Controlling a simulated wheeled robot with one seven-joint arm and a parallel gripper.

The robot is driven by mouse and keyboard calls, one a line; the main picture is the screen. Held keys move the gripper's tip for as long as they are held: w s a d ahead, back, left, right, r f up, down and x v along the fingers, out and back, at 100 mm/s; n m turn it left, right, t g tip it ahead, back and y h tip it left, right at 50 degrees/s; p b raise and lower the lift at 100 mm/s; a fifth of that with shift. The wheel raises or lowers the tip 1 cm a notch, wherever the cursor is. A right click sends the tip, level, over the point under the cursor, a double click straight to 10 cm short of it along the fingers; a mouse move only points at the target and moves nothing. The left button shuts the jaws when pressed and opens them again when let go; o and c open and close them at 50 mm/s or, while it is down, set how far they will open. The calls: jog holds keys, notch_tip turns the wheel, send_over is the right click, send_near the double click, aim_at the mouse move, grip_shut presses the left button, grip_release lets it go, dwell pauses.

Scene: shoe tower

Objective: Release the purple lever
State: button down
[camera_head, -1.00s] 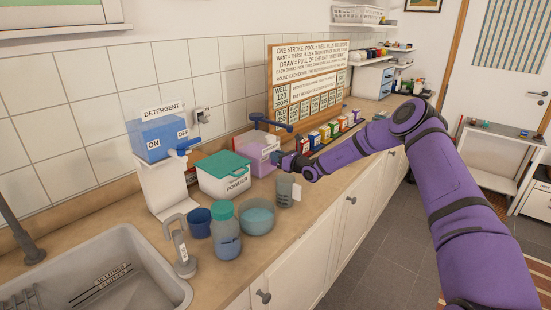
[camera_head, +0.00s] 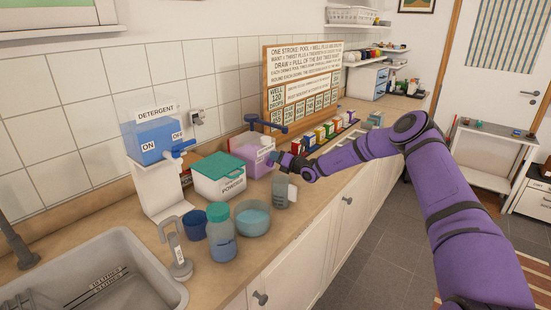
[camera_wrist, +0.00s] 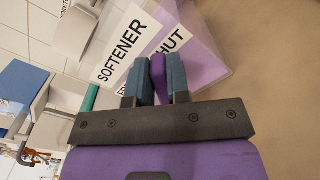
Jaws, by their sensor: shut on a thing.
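The softener dispenser (camera_head: 247,154) is a clear box with purple liquid on the counter. In the wrist view its wall (camera_wrist: 128,40) carries the words SOFTENER and SHUT. The purple lever (camera_wrist: 158,66) stands between the two blue-grey fingers of my gripper (camera_wrist: 156,80), which is shut on it. In the head view my gripper (camera_head: 281,160) is at the right front of the dispenser, and the lever is too small to make out there. A clear cup (camera_head: 280,190) with a white tag stands just below my gripper.
A white powder box (camera_head: 219,182) with a green lid and a blue detergent dispenser (camera_head: 158,140) stand to the left. A bowl (camera_head: 252,218), a lidded jar (camera_head: 221,238) and a blue cup (camera_head: 195,224) are in front. A dark blue bar (camera_head: 270,126) sticks out above the softener dispenser.

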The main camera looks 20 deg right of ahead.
jog(key=shift+f, duration=0.15)
jog(key=c, duration=1.1)
grip_release()
jog(key=v, duration=1.1)
jog(key=shift+w, duration=0.1)
